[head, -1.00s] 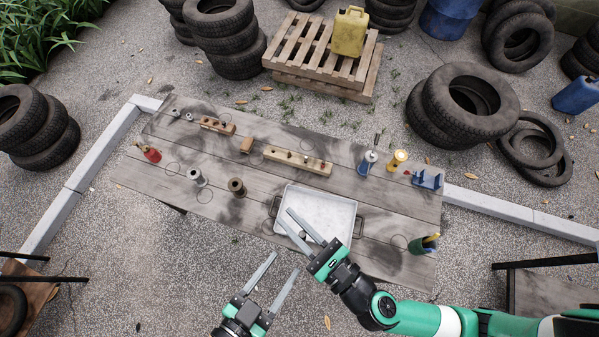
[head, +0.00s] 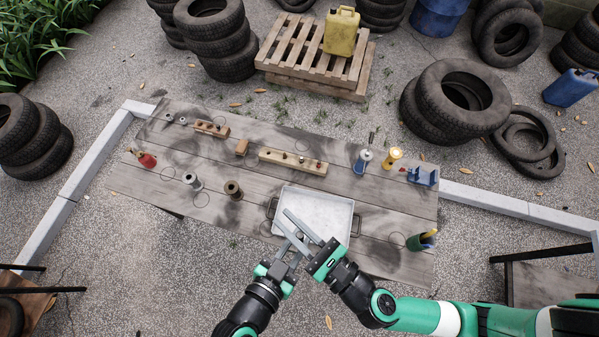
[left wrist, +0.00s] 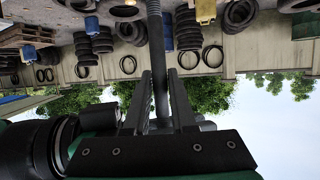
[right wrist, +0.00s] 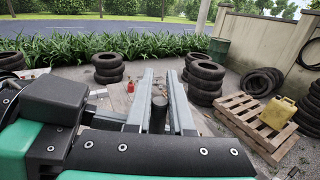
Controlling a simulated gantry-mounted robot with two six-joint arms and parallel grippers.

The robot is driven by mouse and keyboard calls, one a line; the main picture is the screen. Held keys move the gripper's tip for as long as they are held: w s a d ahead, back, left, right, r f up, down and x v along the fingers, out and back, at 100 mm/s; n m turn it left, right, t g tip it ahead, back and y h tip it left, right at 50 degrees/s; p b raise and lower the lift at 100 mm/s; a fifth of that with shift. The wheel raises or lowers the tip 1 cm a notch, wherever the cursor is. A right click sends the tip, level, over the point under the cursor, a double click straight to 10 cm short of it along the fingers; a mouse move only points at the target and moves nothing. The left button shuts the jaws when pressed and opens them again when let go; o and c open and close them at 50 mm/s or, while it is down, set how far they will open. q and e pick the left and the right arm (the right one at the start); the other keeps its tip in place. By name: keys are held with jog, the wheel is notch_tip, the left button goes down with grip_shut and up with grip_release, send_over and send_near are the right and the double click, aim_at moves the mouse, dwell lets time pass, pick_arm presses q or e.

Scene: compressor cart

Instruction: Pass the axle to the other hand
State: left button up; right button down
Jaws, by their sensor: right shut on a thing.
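The axle is a dark grey rod. In the right wrist view the axle (right wrist: 158,115) stands end-on between the fingers of my right gripper (right wrist: 157,75), which is shut on it. In the left wrist view the axle (left wrist: 158,60) runs lengthwise between the fingers of my left gripper (left wrist: 160,75), with gaps at both sides, so that gripper is open around it. In the head view my right gripper (head: 281,217) and my left gripper (head: 291,250) meet near the tray's front edge. The axle itself is hard to make out there.
A white tray (head: 322,213) lies on the wooden bench just beyond the grippers. Wooden blocks (head: 292,162), spools (head: 233,190), a red can (head: 146,160) and a blue holder (head: 422,177) stand around it. A green cup (head: 421,241) is at right.

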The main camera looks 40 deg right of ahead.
pick_arm(q)
grip_shut()
dwell(0.9)
pick_arm(e)
jog(key=c, duration=0.7)
grip_release()
jog(key=shift+s, duration=0.1)
jog(key=shift+s+d, duration=0.2)
jog(key=shift+s, duration=1.75)
jog(key=shift+s+d, duration=0.2)
jog(key=shift+s, duration=1.8)
jog(key=shift+s+d, duration=0.2)
jog(key=shift+s, duration=1.75)
